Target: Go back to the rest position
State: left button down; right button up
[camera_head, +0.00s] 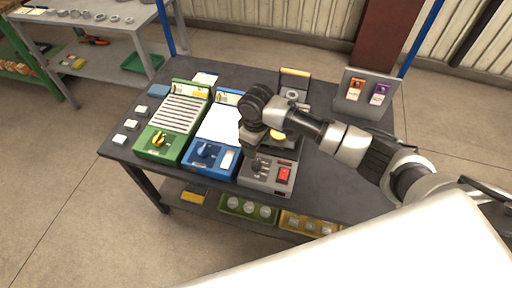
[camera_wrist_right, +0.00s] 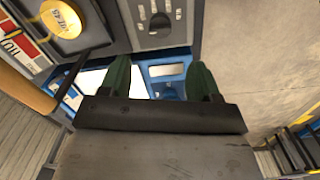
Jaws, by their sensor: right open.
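My right arm reaches in from the right in the head view. Its right gripper (camera_head: 250,134) hangs above the grey furnace unit (camera_head: 259,176), which has a red switch. In the right wrist view the right gripper (camera_wrist_right: 160,78) has two green fingers spread apart with nothing between them. Beyond them lie part of the blue unit (camera_wrist_right: 178,57) and a grey panel with a dark knob. A yellow round disc (camera_wrist_right: 60,18) marked as hot sits at the upper left, beside a wooden handle (camera_wrist_right: 26,90). My left gripper is out of view.
On the dark table (camera_head: 340,195), a green unit (camera_head: 157,142) and a blue unit (camera_head: 208,158) stand left of the furnace. A grey stand (camera_head: 364,92) with orange and purple packets is at the back right. Small white pieces lie along the left edge. Bins sit on the lower shelf.

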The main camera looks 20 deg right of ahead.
dwell(0.4)
jog(key=s+a+f+t+y, duration=0.1)
jog(key=s+a, duration=0.2)
jog(key=s, duration=0.3)
jog(key=s+a+f+y, duration=0.1)
jog(key=s+a+y, duration=0.15)
jog(key=s, duration=0.45)
jog(key=s+d+r+m+t+h, duration=0.35)
jog(key=s+d+m, duration=0.25)
jog(key=s+d, duration=0.65)
jog(key=s+a+f+g, duration=0.1)
jog(key=s+f+g, duration=0.2)
jog(key=f, duration=2.5)
jog(key=s+d+f, duration=0.2)
jog(key=s+f, duration=1.1)
jog(key=s, duration=0.2)
jog(key=shift+s+d+f, duration=0.2)
jog(key=shift+d, duration=0.15)
